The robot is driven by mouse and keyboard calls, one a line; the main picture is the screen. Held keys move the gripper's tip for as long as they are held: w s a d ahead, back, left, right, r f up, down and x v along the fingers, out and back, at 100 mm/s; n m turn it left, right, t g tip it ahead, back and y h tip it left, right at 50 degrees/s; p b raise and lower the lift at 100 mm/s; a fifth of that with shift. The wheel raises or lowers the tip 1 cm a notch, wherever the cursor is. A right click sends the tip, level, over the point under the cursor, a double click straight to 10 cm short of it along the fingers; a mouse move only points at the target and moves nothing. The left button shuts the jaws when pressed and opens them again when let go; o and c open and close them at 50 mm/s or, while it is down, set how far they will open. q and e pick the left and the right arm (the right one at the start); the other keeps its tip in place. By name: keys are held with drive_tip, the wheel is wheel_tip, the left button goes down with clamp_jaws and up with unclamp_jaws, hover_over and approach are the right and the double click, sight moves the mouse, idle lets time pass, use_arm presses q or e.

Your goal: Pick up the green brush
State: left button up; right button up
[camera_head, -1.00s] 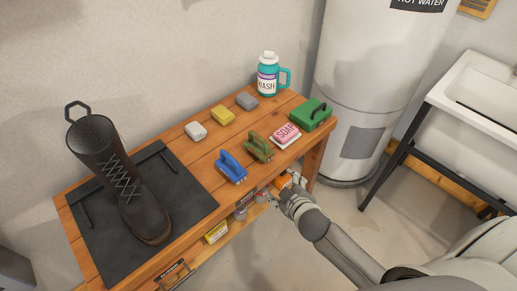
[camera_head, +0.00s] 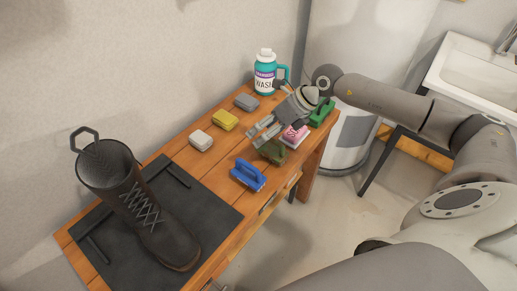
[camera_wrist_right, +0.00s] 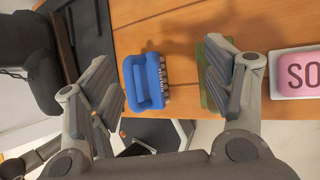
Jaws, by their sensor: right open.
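The green brush (camera_head: 272,151) lies on the wooden workbench, between a blue brush (camera_head: 248,174) and a pink soap bar (camera_head: 295,134). My right gripper (camera_head: 259,138) is open and empty above the bench, partly covering the green brush and the soap in the head view. In the right wrist view, the green brush (camera_wrist_right: 204,88) is mostly hidden behind the right-hand finger. The blue brush (camera_wrist_right: 146,82) shows between the open fingers of the gripper (camera_wrist_right: 160,58) there. My left gripper is in neither view.
Grey (camera_head: 246,102), yellow (camera_head: 224,120) and white (camera_head: 201,140) blocks sit along the back. A wash bottle (camera_head: 265,75) and a green box (camera_head: 322,112) stand at the far end. A boot (camera_head: 135,205) stands on a black mat (camera_head: 100,262) at left.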

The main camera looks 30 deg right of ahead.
sight(267, 146)
drive_tip(key=d, duration=0.2)
drive_tip(key=d+h, duration=0.1)
drive_tip(key=d, duration=0.1)
drive_tip(key=d+h, duration=0.1)
drive_tip(key=d, duration=0.1)
drive_tip(key=shift+s+f+g, duration=0.15)
drive_tip(key=shift+f+g, duration=0.25)
drive_tip(key=x, duration=0.3)
drive_tip(key=shift+f, duration=0.4)
drive_tip(key=shift+w+a+f+p, duration=0.25)
drive_tip(key=shift+f+p, duration=0.1)
drive_tip(key=shift+f, duration=0.2)
drive_tip(key=p+x, duration=0.1)
drive_tip(key=x, duration=0.3)
drive_tip(key=shift+f, duration=0.3)
drive_tip(key=shift+w+a+f, duration=0.1)
drive_tip(key=shift+a+f, duration=0.05)
drive_tip(key=shift+f, duration=0.2)
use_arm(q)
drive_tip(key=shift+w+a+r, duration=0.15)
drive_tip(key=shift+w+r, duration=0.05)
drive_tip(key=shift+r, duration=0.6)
use_arm(e)
drive_tip(key=shift+c, duration=0.2)
drive_tip(key=c, duration=1.1)
